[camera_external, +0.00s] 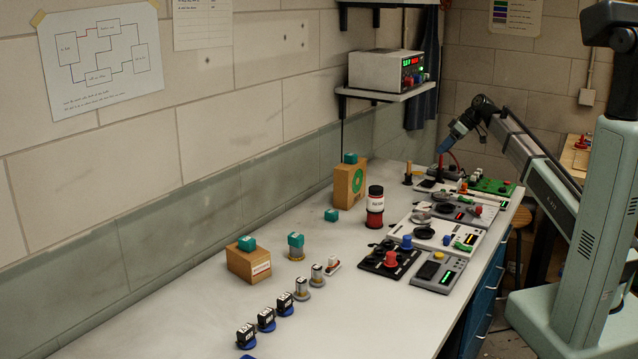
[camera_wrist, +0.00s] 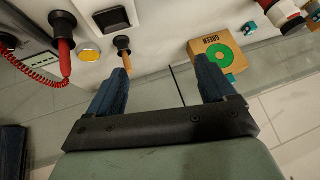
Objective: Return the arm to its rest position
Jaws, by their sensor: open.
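My gripper (camera_external: 452,142) is in the air above the far end of the bench in the external view, with my dark arm links reaching back to the right. In the wrist view its two blue fingers (camera_wrist: 161,66) are apart with nothing held between them. A wooden-handled tool in a black holder (camera_wrist: 123,46) shows just past the left fingertip. A cardboard box with a green ring (camera_wrist: 200,48) shows beyond the right fingertip. Contact with either is not visible.
A red probe with a coiled cord (camera_wrist: 65,58) stands at left in the wrist view. The power supply shelf (camera_external: 385,93) is on the wall near the gripper. Boards, a red-black canister (camera_external: 375,212) and small blocks stand on the bench (camera_external: 190,310).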

